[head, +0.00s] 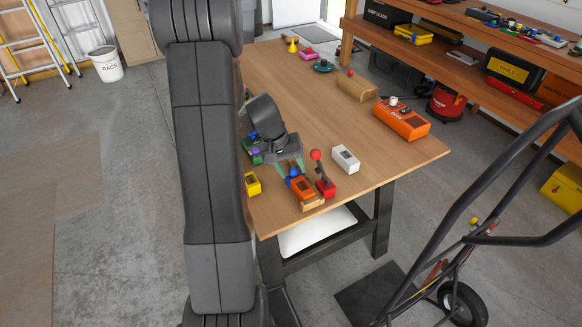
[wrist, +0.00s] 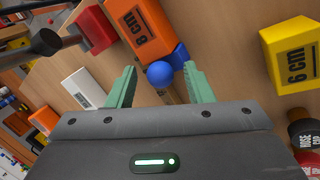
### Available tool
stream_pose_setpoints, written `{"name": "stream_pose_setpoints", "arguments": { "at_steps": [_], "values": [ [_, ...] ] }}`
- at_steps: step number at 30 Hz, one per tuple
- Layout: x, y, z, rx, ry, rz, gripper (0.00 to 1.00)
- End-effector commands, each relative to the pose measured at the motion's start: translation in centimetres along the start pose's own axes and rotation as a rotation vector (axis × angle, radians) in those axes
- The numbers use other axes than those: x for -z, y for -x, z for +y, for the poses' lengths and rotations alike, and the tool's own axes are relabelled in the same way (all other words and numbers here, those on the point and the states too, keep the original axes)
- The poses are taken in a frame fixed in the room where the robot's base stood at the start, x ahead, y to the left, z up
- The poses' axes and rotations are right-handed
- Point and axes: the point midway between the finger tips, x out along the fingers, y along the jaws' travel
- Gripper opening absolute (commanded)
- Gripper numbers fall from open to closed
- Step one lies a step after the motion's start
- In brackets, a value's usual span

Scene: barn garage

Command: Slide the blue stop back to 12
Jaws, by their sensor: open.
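The blue stop, with a round ball knob, shows in the wrist view (wrist: 159,74) between the green fingers of my gripper (wrist: 160,68). Its blue block lies against an orange block marked 8 cm (wrist: 138,25). In the head view the blue knob (head: 293,172) is just below my gripper (head: 291,168), beside the orange block (head: 302,188). My gripper is open, one finger on each side of the knob; I cannot tell whether either touches it. A narrow tan strip (wrist: 174,94) shows under the knob, partly hidden by my gripper. No mark 12 is legible.
A red block with a ball-topped lever (head: 325,187) stands right of the orange block. A white box (head: 345,158) and a yellow 6 cm block (head: 252,183) are close by. An orange device (head: 401,120) sits farther right. The table's middle (head: 310,95) is clear.

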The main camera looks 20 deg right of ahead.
Motion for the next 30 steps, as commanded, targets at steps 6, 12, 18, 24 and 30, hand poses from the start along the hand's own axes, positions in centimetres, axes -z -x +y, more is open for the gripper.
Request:
{"name": "stream_pose_setpoints", "arguments": {
  "at_steps": [6, 12, 18, 24, 30],
  "values": [
    [0.0, 0.0, 0.0, 0.000, 0.000, 0.000, 0.20],
    [0.0, 0.0, 0.0, 0.000, 0.000, 0.000, 0.00],
    [1.9, 0.3, -0.9, -0.001, 0.001, 0.002, 0.00],
    [3.8, 0.7, -1.8, -0.001, 0.001, 0.001, 0.00],
    [4.0, 0.8, -1.9, 0.000, 0.000, 0.005, 0.00]
  ]
}}
